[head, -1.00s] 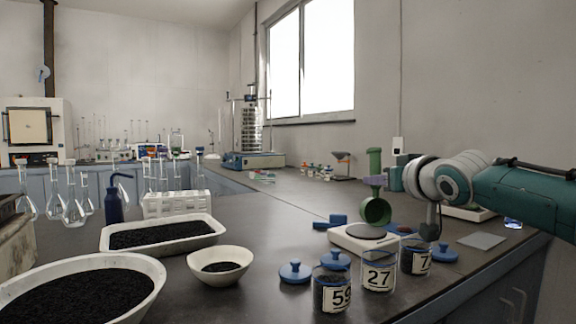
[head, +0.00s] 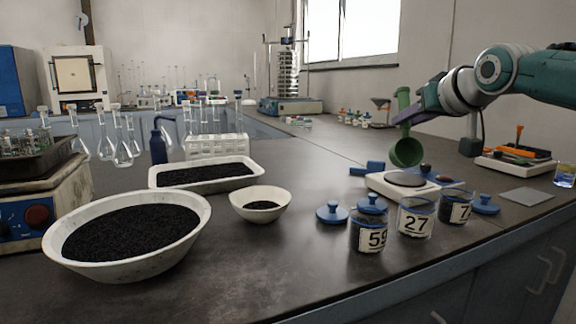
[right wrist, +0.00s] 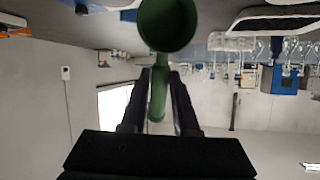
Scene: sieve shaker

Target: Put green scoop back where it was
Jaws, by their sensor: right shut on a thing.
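The green scoop (head: 405,152) is in my right gripper (head: 412,110), above the white balance (head: 375,183) on the bench. Its round cup hangs below the fingers and its handle stands up between them. In the right wrist view the scoop's cup (right wrist: 167,24) is at the top, and both dark fingers of the right gripper (right wrist: 158,78) close on the handle. I cannot make out anything in the cup. My left gripper is not in view.
Glass jars marked 59 (head: 369,236), 27 (head: 414,222) and 7 (head: 455,211) stand before the balance, with blue lids (head: 332,212) nearby. A small white bowl (head: 280,214), a large bowl (head: 190,232) and a tray (head: 256,181) hold black grains. The front middle bench is clear.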

